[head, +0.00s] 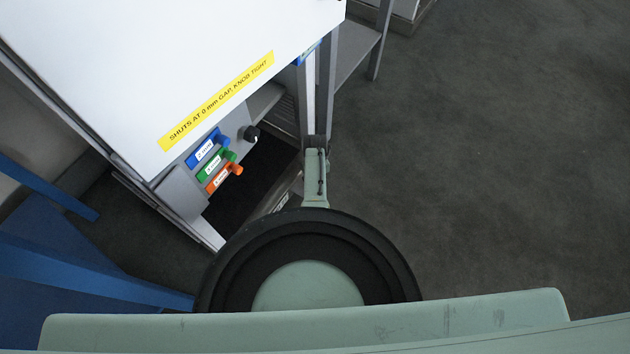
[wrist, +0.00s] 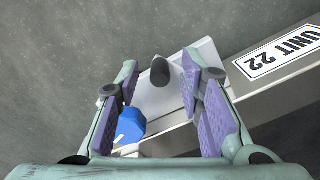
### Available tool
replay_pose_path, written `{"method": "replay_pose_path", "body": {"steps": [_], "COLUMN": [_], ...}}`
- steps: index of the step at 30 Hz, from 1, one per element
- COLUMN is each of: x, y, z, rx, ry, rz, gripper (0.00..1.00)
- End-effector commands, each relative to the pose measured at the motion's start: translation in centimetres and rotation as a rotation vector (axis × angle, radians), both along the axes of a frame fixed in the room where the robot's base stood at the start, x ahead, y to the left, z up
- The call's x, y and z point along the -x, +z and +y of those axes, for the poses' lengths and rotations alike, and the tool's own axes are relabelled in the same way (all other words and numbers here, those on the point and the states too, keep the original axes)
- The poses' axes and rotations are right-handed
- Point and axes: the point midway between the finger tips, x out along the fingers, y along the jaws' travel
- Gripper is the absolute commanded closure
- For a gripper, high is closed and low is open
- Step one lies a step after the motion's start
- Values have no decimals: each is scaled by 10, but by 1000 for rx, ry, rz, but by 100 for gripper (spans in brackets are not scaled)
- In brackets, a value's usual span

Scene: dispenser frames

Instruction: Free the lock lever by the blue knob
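In the wrist view, my gripper (wrist: 159,66) is open, with its purple-padded fingers apart. A dark, rounded cylindrical piece (wrist: 160,72), possibly the lever's grip, shows between the fingertips with clear space on both sides. It stands out from a pale plate (wrist: 168,100). The blue knob (wrist: 130,126) shows beside the inner side of the left finger, partly covered by it. I cannot tell whether they touch. The lever's full shape is not clear. In the head view, I cannot make out my gripper.
A white-topped dispenser frame (head: 150,60) carries a yellow label (head: 216,102). Blue (head: 206,150), green (head: 217,165) and orange (head: 222,178) tagged pieces and a black knob (head: 250,133) sit on its front. A "UNIT 22" plate (wrist: 280,52) lies right of my gripper. Grey floor (head: 500,160) is open at right.

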Motion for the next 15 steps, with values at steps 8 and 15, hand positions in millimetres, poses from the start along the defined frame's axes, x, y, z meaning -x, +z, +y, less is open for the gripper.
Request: {"method": "replay_pose_path", "body": {"steps": [8, 15], "x": [0, 1], "y": [1, 27], "z": [0, 0], "rx": [0, 1], "ry": [-1, -1], "rz": [1, -1], "gripper": [65, 65]}}
